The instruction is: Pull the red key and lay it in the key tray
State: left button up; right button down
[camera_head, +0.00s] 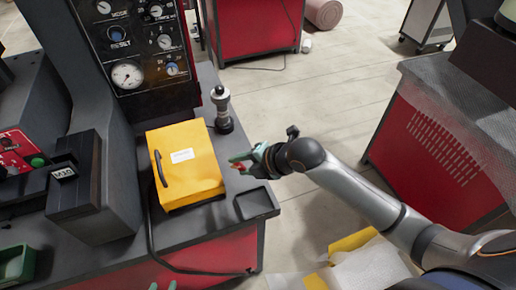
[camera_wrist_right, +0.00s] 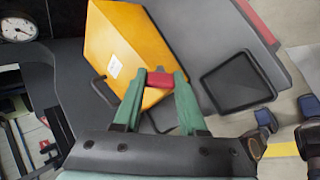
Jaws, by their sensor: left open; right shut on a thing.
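My right gripper (camera_head: 242,160) is shut on the red key (camera_head: 239,167), held in the air beside the right side of the yellow box. In the right wrist view the red key (camera_wrist_right: 158,79) sits between the green fingertips of the right gripper (camera_wrist_right: 160,76). The key tray (camera_head: 256,203), a dark square shallow tray, lies empty at the counter's right edge, below the gripper in the picture. It also shows in the right wrist view (camera_wrist_right: 238,82), right of the key. My left gripper (camera_head: 162,286) shows only as green fingertips at the bottom edge, apart and empty.
The yellow box (camera_head: 187,160) with a black handle stands on the dark counter, left of the tray. A black and silver knobbed post (camera_head: 222,110) stands behind it. A gauge panel (camera_head: 135,45) rises at the back. A green bin (camera_head: 17,265) is at lower left.

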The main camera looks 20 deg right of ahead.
jog(key=f+n+g, duration=0.1)
jog(key=s+n+g, duration=0.1)
jog(key=n, duration=0.1)
jog(key=f+n+g, duration=0.1)
jog(key=n+g, duration=0.1)
jog(key=shift+s+d+f+y+b, duration=0.25)
jog(key=shift+d+f+y+b, duration=0.05)
jog(key=shift+f+b, duration=0.05)
jog(key=s+d+f+n+g+b, duration=0.1)
jog(key=n+b, duration=0.1)
jog(key=s+d+f+n+g+h+b, duration=0.1)
jog(key=s+d+f+n+g+b, duration=0.1)
jog(key=n, duration=0.1)
jog(key=shift+s+d+f+n+b, duration=0.1)
jog(key=shift+s+f+n+b, duration=0.1)
jog(key=shift+f+n+b, duration=0.1)
jog(key=shift+f+b, duration=0.4)
jog(key=shift+f, duration=0.2)
jog(key=shift+c, duration=1.9)
grip_release()
jog(key=shift+d, duration=0.1)
